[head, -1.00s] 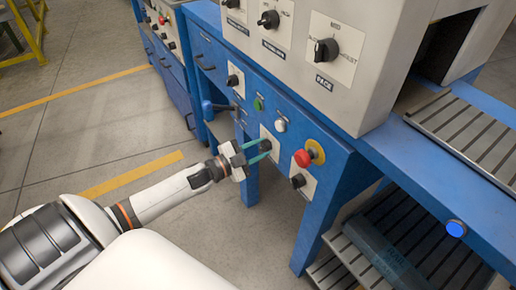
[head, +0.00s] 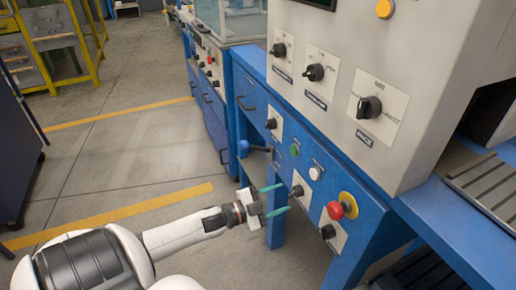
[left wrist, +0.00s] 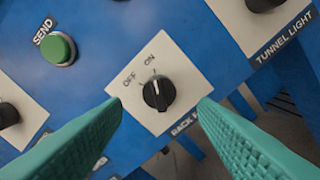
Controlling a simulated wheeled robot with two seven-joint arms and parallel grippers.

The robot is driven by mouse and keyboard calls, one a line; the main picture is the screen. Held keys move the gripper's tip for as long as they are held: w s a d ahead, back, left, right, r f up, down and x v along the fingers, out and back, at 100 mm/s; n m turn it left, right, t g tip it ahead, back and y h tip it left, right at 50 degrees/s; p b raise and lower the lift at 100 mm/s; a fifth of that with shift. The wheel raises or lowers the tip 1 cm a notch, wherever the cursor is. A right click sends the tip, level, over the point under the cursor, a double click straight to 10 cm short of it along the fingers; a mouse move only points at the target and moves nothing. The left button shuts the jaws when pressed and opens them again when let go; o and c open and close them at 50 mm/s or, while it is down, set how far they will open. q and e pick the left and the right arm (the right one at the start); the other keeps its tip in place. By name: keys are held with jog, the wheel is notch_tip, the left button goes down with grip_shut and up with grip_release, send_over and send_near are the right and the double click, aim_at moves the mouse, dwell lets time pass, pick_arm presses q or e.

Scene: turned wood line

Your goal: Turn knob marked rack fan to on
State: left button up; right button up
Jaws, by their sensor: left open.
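The rack fan knob (left wrist: 158,94) is black on a square white plate with OFF and ON marks in the left wrist view. Its white line points upward there, nearer to ON than to OFF. The label below reads "RACK F", the rest hidden by a finger. In the head view the knob (head: 298,191) is on the blue front panel. My left gripper (head: 287,198) is open and empty, its green fingers pointing at this plate, just short of it. In the left wrist view the fingertips of the gripper (left wrist: 158,105) stand on either side of the knob. My right gripper is not in view.
A green SEND button (left wrist: 58,49) and a plate marked TUNNEL LIGHT (left wrist: 280,32) are close by. Open floor (head: 110,170) lies left of the bench.

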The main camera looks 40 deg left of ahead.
pick_arm(q)
jog(key=p+v, duration=0.1)
jog(key=v, duration=0.7)
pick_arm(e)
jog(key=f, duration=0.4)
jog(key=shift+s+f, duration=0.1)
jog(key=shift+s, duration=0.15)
